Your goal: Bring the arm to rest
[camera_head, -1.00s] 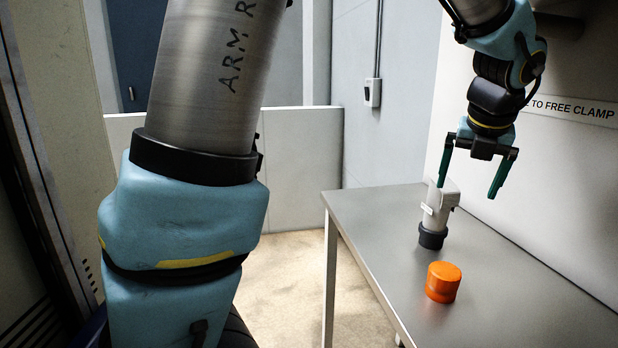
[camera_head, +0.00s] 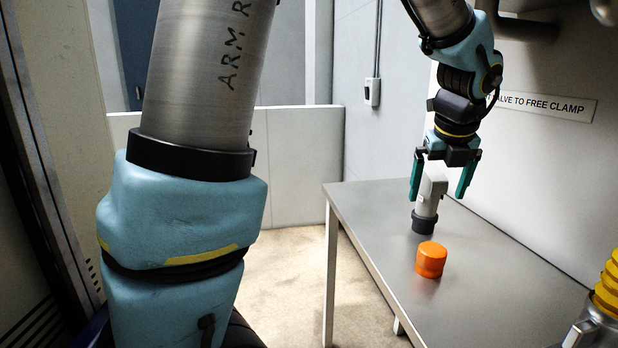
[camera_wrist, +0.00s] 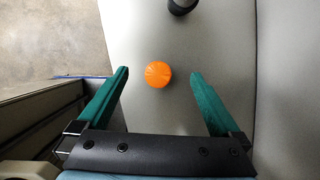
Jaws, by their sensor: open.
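My gripper (camera_head: 441,185) hangs fingers down over the metal table (camera_head: 480,262), with its two green fingers wide apart and nothing between them. In the head view the fingers overlap the upper part of the grey fitting (camera_head: 425,215), which stands upright on the table. I cannot tell from this view how far apart they are in depth. In the wrist view my gripper (camera_wrist: 160,85) is open, and the orange cap (camera_wrist: 158,74) lies on the table beyond the fingertips. The orange cap also shows in the head view (camera_head: 431,260), in front of the grey fitting.
A wall sign (camera_head: 540,105) ends with "TO FREE CLAMP". A yellow ribbed part on a metal body (camera_head: 603,300) stands at the right edge. A grey pipe (camera_head: 525,27) juts from the wall near my arm. The table's front middle is clear.

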